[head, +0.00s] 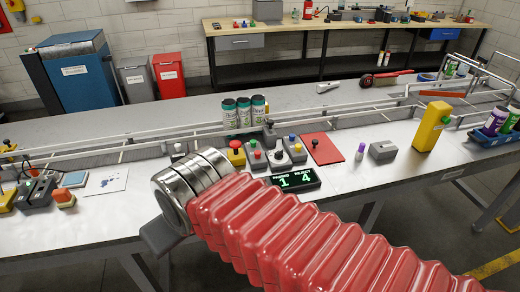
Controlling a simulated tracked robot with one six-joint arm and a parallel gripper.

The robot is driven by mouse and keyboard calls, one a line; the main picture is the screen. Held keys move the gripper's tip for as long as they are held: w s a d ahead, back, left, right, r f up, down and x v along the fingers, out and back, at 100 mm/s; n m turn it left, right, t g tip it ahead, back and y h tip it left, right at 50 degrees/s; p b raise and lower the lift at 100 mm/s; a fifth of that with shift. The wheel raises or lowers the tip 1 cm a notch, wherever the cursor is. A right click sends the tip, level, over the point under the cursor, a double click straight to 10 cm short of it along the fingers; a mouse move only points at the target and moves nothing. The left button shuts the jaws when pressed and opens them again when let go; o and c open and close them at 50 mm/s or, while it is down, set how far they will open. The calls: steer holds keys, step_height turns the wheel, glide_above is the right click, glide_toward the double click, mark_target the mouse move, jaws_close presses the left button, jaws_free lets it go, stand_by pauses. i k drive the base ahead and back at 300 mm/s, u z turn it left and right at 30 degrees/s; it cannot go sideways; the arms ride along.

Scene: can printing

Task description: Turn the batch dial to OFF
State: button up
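A cluster of small control boxes stands on the bench just beyond a black display. A grey box with a pale knob (279,154) is in that cluster and may be the batch dial. Its lettering and pointer are too small to read, so I cannot tell its setting. My gripper (162,234) shows only as a dark grey part below the silver cuff at the end of my red-sleeved arm, in the lower middle. It is left of and nearer than the control boxes, apart from them. Its fingers are mostly hidden, so I cannot tell their opening.
The display (295,180) reads 1 and 4 in green. Several cans (244,111) stand on the railed conveyor behind. A yellow post (432,127), a grey block (383,150) and a blue tray (497,136) are to the right. A red mat (322,148) lies beside the controls.

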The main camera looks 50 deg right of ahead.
mark_target(278, 155)
steer(key=u, duration=0.4)
steer(key=k, duration=0.8)
steer(key=z, duration=1.4)
steer(key=i, duration=1)
steer(key=z, duration=0.1)
